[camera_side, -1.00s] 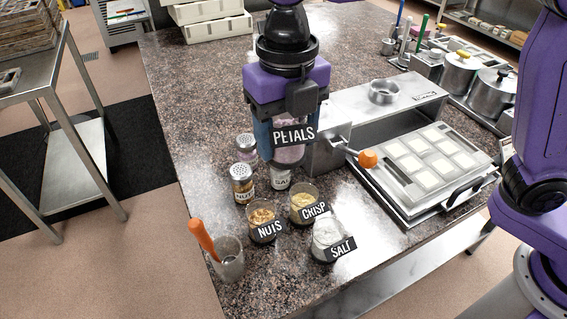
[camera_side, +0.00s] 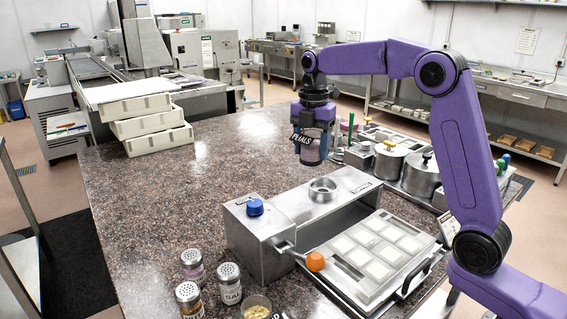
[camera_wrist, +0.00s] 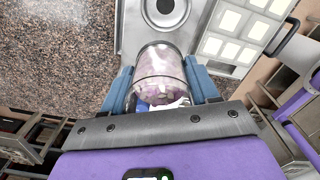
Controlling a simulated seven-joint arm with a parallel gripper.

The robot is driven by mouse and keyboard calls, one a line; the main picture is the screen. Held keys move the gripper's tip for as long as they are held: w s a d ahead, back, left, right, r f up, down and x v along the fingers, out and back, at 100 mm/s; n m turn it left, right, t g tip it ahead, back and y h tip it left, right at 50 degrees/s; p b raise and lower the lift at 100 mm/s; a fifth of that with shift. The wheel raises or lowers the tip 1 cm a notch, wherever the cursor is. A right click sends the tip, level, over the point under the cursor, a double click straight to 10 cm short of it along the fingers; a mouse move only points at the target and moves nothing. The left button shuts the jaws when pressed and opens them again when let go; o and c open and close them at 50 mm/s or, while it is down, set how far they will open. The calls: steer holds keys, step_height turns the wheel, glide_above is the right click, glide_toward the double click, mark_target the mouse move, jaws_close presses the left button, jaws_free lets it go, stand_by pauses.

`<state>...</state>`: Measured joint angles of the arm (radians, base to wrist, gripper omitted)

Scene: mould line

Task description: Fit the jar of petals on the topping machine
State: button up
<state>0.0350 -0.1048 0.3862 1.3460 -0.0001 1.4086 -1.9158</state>
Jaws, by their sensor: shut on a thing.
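The jar of petals (camera_side: 311,155), clear with pink-purple petals and a black PETALS label, is held in my gripper (camera_side: 314,158). In the wrist view, the jar (camera_wrist: 160,68) sits between the two blue fingers of my gripper (camera_wrist: 160,88), which are shut on it. The topping machine (camera_side: 277,232) is a steel box with a round ring-shaped socket (camera_side: 322,186) on top, a blue knob (camera_side: 255,207) and an orange-knobbed lever (camera_side: 315,261). The jar is in the air above and apart from the socket. In the wrist view the socket (camera_wrist: 166,12) shows just beyond the jar.
A mould tray (camera_side: 372,250) with pale squares lies at the machine's right. Several shakers (camera_side: 229,283) stand front left. Steel pots (camera_side: 388,160) stand behind right, near the jar. White crates (camera_side: 150,128) are stacked at the back left. The counter's left middle is clear.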

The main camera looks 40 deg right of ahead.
steer(key=d+m, duration=0.2)
steer(key=d, duration=0.4)
steer(key=shift+w+a+f, duration=0.1)
steer(key=shift+a+f, duration=0.1)
steer(key=shift+f, duration=1.8)
steer(key=shift+w+a+f, duration=0.1)
steer(key=shift+a+f, duration=0.05)
steer(key=shift+f, duration=1.8)
steer(key=shift+f, duration=1)
steer(key=o, duration=1.2)
step_height(320, 180, up, 17)
steer(key=shift+r, duration=0.2)
